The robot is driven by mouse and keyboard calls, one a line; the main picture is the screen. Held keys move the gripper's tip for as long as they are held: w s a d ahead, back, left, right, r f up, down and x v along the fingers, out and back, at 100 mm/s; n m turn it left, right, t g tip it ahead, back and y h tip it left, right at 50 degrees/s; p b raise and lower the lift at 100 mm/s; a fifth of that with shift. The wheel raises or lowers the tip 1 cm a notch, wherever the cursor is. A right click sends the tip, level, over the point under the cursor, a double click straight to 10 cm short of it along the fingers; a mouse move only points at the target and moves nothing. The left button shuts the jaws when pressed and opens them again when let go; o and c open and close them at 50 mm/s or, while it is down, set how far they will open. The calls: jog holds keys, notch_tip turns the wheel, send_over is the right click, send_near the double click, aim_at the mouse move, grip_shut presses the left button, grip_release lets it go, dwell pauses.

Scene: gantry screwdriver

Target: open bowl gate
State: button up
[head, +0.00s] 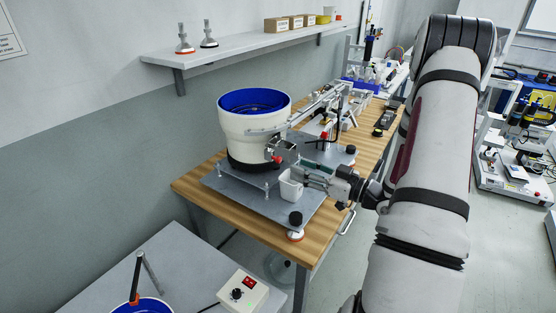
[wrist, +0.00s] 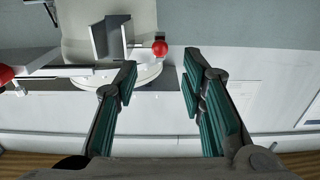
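The white feeder bowl (head: 256,122) with a blue inside stands on a grey plate. On its near right side is a metal gate (head: 281,147) with a red knob (head: 276,159). In the wrist view the gate (wrist: 111,36) shows as grey metal plates on the bowl's pale wall, and a red ball knob (wrist: 160,48) sits at its right. My gripper (head: 304,168) is right of the gate. In the wrist view my gripper (wrist: 161,66) is open and empty, its green-padded fingers apart. The knob appears between and beyond the fingertips; contact is not visible.
A small white cup (head: 291,187) stands just below my gripper. A second red knob (wrist: 5,74) is at the wrist view's left edge. The feeder rail (head: 318,102) runs right from the bowl. The wooden bench (head: 194,185) has bare room at its left corner.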

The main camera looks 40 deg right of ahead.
aim_at(280, 160)
jog(key=x, duration=0.8)
jog(key=shift+w+a, duration=0.15)
jog(key=shift+w, duration=0.2)
jog(key=shift+c, duration=0.4)
